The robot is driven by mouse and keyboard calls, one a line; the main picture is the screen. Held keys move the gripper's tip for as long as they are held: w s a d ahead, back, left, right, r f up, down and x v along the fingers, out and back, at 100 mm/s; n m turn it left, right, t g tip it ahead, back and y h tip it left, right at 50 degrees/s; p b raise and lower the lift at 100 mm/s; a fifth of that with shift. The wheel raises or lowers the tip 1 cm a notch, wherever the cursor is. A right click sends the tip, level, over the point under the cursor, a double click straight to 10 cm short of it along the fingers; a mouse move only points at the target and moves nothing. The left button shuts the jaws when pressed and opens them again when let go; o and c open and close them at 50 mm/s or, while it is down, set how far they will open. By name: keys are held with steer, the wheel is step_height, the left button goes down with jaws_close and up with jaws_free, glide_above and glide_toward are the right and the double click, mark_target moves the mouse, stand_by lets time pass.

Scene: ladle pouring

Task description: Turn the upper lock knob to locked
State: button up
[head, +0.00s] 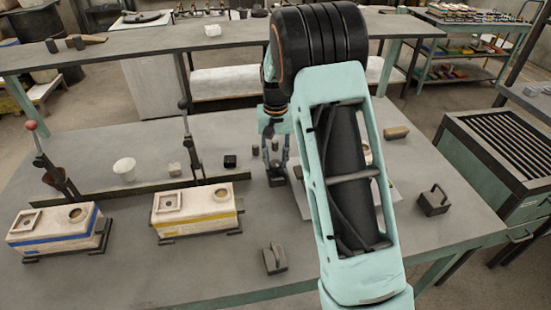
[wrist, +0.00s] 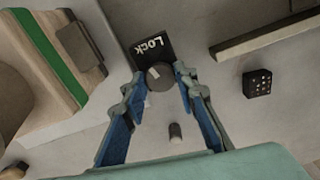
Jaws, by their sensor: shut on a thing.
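The lock knob (wrist: 160,78) is a dark round knob with a pale mark on its face, seen in the wrist view. It sits beside a black plate (wrist: 150,45) lettered "Lock". My gripper (wrist: 159,84) has its blue-padded fingers closed in on both sides of the knob and is shut on it. In the head view my gripper (head: 277,165) points down at a small dark block on the table, right of the middle mold. The knob itself is too small there to make out its mark. I see no second lock knob clearly.
A green-striped mold (wrist: 45,60) lies left in the wrist view. A dotted black block (wrist: 257,83) and a small cylinder (wrist: 175,132) stand nearby. A yellow-striped mold (head: 196,210), a blue-striped mold (head: 58,228) and a white cup (head: 124,168) stand left. My arm hides table on the right.

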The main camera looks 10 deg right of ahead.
mark_target(276, 163)
steer(key=shift+m, duration=1.6)
steer(key=o, duration=1.1)
steer(key=shift+o, duration=0.2)
steer(key=shift+r, duration=0.1)
step_height(276, 163, up, 12)
